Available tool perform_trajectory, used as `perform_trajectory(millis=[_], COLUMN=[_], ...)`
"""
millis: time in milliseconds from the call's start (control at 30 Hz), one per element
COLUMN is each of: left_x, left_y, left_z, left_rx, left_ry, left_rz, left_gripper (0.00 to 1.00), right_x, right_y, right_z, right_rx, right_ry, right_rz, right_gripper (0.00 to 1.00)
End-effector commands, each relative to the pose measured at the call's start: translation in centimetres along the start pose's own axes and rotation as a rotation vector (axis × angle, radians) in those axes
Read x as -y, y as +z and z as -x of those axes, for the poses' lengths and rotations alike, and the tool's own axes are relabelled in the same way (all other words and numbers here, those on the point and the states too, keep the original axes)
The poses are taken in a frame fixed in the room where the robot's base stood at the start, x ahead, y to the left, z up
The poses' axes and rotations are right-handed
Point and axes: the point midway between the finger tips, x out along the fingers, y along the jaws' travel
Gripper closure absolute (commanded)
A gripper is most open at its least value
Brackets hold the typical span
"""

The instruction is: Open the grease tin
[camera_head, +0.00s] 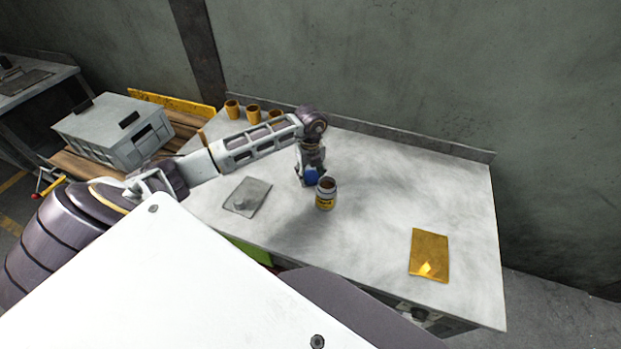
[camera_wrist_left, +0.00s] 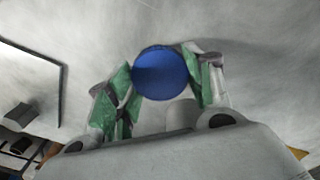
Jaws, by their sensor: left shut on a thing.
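The grease tin (camera_head: 325,200) stands upright on the workbench in the head view. It is a small pale tin with a yellow label, and its top looks open and brownish inside. My left gripper (camera_head: 310,172) is just behind and left of the tin, pointing down. It is shut on a round blue lid (camera_wrist_left: 160,73), which sits between the green finger pads in the left wrist view. The lid also shows in the head view (camera_head: 311,176), apart from the tin's mouth. The tin is not clearly visible in the left wrist view. My right gripper is not in view.
On the workbench (camera_head: 370,180), a grey plate with a small knob (camera_head: 246,197) lies left of the tin, and a golden plate (camera_head: 429,255) lies at the right. Several ochre cups (camera_head: 253,112) stand at the back left. The bench between tin and golden plate is clear.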

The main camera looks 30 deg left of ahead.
Motion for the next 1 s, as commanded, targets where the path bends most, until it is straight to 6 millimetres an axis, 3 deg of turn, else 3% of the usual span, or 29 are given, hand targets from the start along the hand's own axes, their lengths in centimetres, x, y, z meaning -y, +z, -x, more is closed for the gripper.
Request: perform_trajectory(millis=[200, 700, 733, 867, 1000], left_x=[0.0, 0.1, 0.1, 0.1, 0.0], left_y=[0.0, 0.0, 0.0, 0.0, 0.0], left_z=[-2.0, -2.6, -2.5, -2.5, -2.5], left_rx=[-0.001, 0.001, 0.001, 0.001, 0.001], left_ry=[-0.001, -0.002, -0.002, -0.001, -0.001], left_rz=[0.001, 0.0, 0.0, 0.0, 0.0], left_gripper=[0.77, 0.77, 0.46, 0.29, 0.27], right_x=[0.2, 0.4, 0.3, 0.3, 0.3], right_y=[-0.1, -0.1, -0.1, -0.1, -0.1], right_z=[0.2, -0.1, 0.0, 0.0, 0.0], right_rx=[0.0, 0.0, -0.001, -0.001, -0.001], right_ry=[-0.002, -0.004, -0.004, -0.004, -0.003], right_rz=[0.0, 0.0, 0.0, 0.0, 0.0], right_gripper=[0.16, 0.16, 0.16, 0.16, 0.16])
